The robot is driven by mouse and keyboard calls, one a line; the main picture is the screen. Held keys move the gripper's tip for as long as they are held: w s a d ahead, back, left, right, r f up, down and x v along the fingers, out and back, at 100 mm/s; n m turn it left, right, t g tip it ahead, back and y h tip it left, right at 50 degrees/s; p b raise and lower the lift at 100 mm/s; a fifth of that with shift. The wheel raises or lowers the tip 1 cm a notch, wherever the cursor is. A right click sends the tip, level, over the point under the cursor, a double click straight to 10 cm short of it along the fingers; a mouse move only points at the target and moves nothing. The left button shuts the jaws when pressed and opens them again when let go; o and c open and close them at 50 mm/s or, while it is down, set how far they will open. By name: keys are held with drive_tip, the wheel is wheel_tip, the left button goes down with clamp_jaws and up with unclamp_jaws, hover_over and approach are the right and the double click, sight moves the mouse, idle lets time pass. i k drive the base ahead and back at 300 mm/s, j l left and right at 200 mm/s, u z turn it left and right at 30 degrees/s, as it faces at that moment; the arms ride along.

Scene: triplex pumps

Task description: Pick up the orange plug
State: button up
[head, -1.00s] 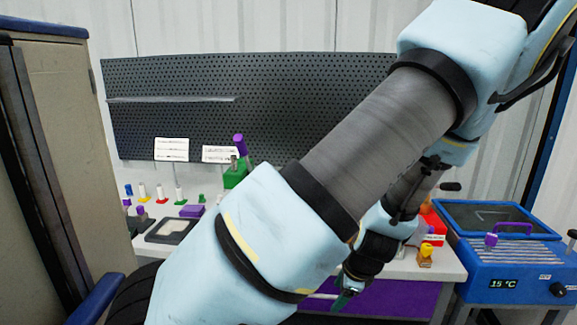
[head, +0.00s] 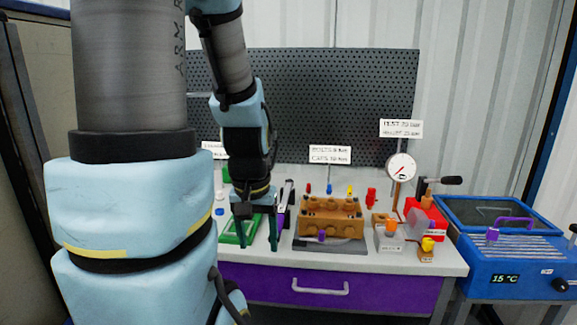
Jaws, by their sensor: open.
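A small orange piece (head: 381,219) sits at the grey block on the right part of the bench; it may be the orange plug, but it is too small to be sure. Another orange piece (head: 427,199) shows on top of the red unit (head: 424,222). My gripper (head: 257,238) points down with its two dark green fingers apart, open and with nothing visible between them. It is over the left part of the bench, in front of a green tray (head: 232,234) and well left of both orange pieces.
An orange-brown pump block (head: 331,222) stands between my gripper and the grey block (head: 389,239). A pressure gauge (head: 401,167) rises on a post behind. A yellow-topped brown piece (head: 427,250) is near the front edge. A blue bath (head: 510,250) stands right of the bench.

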sight(391, 224)
drive_tip(key=l+u, duration=0.15)
drive_tip(key=l, duration=0.2)
drive_tip(key=k+l+u, duration=0.2)
drive_tip(key=l, duration=0.15)
drive_tip(key=l+u, duration=0.15)
drive_tip(key=l, duration=0.2)
drive_tip(key=k+l+u, duration=0.7)
drive_tip(key=k+j, duration=0.05)
drive_tip(key=k, duration=0.05)
